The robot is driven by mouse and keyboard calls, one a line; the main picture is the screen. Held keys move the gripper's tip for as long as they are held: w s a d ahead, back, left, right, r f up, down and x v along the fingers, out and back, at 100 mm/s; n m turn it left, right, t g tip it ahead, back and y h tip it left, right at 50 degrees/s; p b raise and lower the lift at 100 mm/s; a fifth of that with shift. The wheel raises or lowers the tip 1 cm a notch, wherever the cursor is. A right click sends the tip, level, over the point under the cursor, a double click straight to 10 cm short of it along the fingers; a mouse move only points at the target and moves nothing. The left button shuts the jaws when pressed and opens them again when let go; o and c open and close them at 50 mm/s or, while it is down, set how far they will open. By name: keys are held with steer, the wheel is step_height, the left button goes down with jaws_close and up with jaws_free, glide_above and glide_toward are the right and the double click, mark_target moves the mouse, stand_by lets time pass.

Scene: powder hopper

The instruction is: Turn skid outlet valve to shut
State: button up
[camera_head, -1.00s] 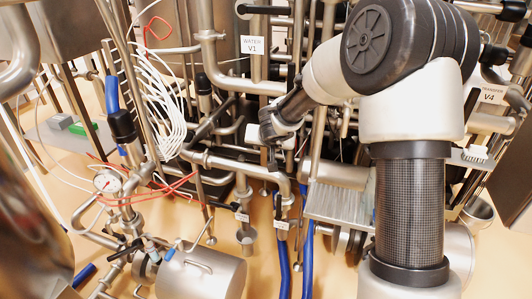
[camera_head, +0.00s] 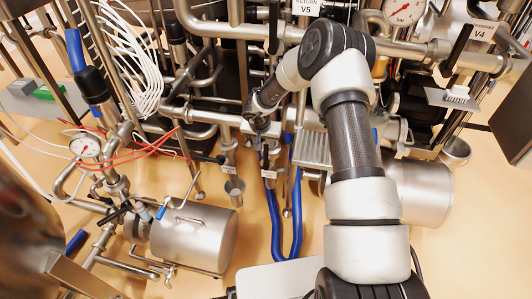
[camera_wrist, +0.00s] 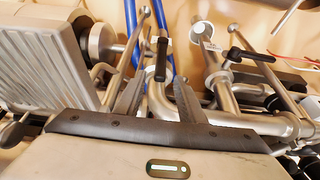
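My gripper (camera_wrist: 160,88) is open in the wrist view, with its two grey fingers apart and nothing held. A black valve handle (camera_wrist: 162,60) with a small white label stands just beyond and between the fingertips; I see no contact. A second black-handled valve (camera_wrist: 250,55), also labelled, lies to the right, outside the fingers. In the head view my gripper (camera_head: 260,125) is by the lower pipes, above two labelled valves, left (camera_head: 228,168) and right (camera_head: 268,172). Those labels are too small to read, so I cannot tell which is the skid outlet valve.
Blue hoses (camera_head: 296,215) hang below the right valve. A ribbed metal box (camera_wrist: 45,65) is close on the gripper's left. Horizontal steel pipes (camera_wrist: 235,118) run close on its right. A steel tank (camera_head: 195,238) lies at lower left, with open floor beside it.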

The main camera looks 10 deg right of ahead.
mark_target(266, 147)
steer(key=b+x, duration=0.1)
steer(key=x, duration=0.5)
steer(key=shift+w+f, duration=0.25)
steer(key=shift+f, duration=0.1)
jaws_close()
